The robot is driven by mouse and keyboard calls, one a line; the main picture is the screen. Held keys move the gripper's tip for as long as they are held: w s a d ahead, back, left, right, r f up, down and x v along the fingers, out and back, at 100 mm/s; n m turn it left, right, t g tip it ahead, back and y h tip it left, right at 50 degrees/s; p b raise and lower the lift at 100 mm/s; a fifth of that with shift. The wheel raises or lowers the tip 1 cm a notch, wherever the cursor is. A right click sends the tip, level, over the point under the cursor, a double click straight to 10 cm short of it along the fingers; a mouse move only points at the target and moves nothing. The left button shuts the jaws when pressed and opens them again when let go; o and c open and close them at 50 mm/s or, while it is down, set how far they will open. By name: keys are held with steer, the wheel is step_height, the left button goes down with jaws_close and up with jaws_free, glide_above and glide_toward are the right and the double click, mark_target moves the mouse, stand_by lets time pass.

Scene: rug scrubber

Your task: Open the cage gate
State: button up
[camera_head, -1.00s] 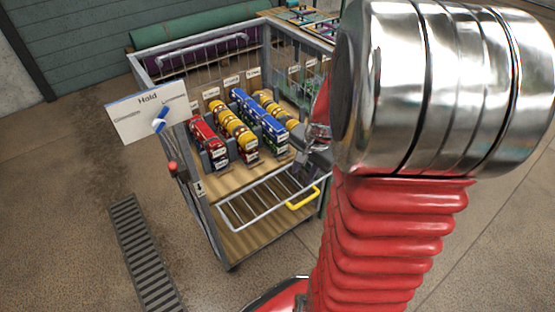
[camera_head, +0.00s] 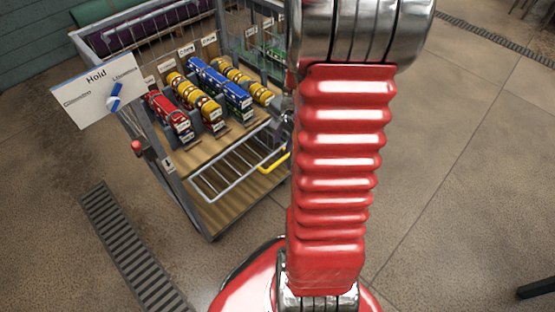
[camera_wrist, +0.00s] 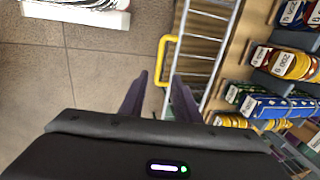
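The cage (camera_head: 180,190) is a grey metal cart at the left of the head view. Its gate (camera_head: 228,170) is a low frame of pale bars across the front, with a yellow handle (camera_head: 273,163) at its right end. In the wrist view the gate bars (camera_wrist: 200,48) run beside the yellow handle (camera_wrist: 162,62). My gripper (camera_wrist: 160,80) is open, its two dark fingers apart, with the lower part of the handle appearing between the tips. I cannot tell whether the fingers reach around it. In the head view my red arm hides most of the gripper.
A floor grate (camera_head: 130,250) lies in front left. The floor (camera_head: 470,150) to the right is clear.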

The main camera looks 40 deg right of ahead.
mark_target(277, 162)
steer(key=shift+w+f, duration=0.4)
steer(key=shift+f, duration=1.55)
steer(key=shift+w+f, duration=0.35)
steer(key=shift+f, duration=1.65)
steer(key=shift+w+f, duration=0.4)
steer(key=shift+f, duration=1.55)
jaws_close()
